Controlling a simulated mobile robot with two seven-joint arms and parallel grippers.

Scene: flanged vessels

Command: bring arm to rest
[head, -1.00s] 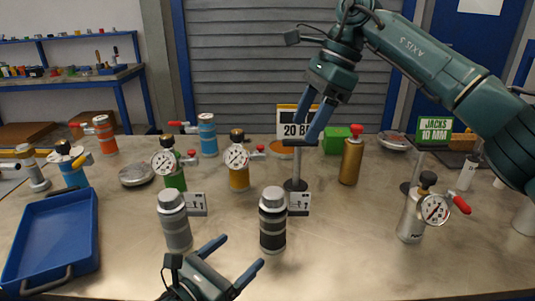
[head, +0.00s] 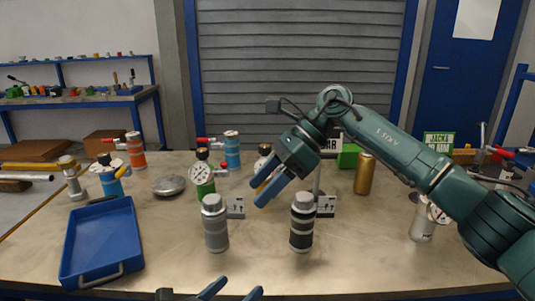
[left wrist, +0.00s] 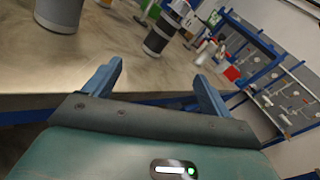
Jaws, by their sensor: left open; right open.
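My right gripper (head: 264,190) is open and empty, its blue fingers pointing down and left above the middle of the table. It partly covers the yellow vessel with a gauge (head: 264,160) behind it.
A blue tray (head: 100,240) lies at the table's left. Behind are a green vessel with a gauge (head: 203,182), a blue vessel (head: 232,152) and a gold cylinder (head: 364,175). A silver vessel with a gauge (head: 424,222) stands right, partly behind my arm. The front right tabletop is clear.

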